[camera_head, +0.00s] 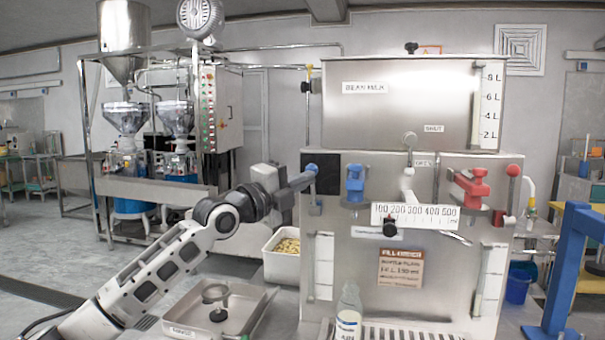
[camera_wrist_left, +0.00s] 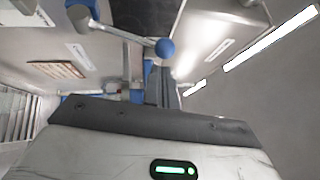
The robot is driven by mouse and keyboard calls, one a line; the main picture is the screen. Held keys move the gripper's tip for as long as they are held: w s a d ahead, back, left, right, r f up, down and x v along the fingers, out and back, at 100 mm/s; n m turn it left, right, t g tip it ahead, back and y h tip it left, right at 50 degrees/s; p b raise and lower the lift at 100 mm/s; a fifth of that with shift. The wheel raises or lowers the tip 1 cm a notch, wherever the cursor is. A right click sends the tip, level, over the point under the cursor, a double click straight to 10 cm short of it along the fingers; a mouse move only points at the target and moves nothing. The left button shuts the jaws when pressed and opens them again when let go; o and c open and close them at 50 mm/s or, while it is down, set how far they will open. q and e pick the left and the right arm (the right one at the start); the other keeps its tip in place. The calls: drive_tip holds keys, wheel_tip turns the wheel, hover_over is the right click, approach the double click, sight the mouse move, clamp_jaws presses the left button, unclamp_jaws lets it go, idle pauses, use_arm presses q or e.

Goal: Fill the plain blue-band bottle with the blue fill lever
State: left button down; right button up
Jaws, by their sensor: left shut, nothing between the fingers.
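The bottle (camera_head: 348,312) has a pale body and a blue band with a label. It stands upright at the front of the machine, over or by the slatted drip grate. The blue fill lever (camera_head: 355,182) is on the machine's upper left front. Its blue ball end (camera_head: 311,168) points left, and it also shows in the left wrist view (camera_wrist_left: 165,47). My left gripper (camera_head: 305,181) is shut and empty close to the ball end. In the wrist view its fingertips (camera_wrist_left: 163,88) are just below the ball; contact cannot be told. My right gripper is out of view.
A red lever (camera_head: 470,186) is on the machine's right. A scale plate (camera_head: 415,217) spans the middle. A steel tray (camera_head: 190,318) and a white bin (camera_head: 280,262) stand left of the machine. A blue frame (camera_head: 567,250) is at the right.

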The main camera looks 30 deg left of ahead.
use_arm(q)
drive_tip(key=shift+w+a+r, duration=0.1)
drive_tip(key=shift+w, duration=0.2)
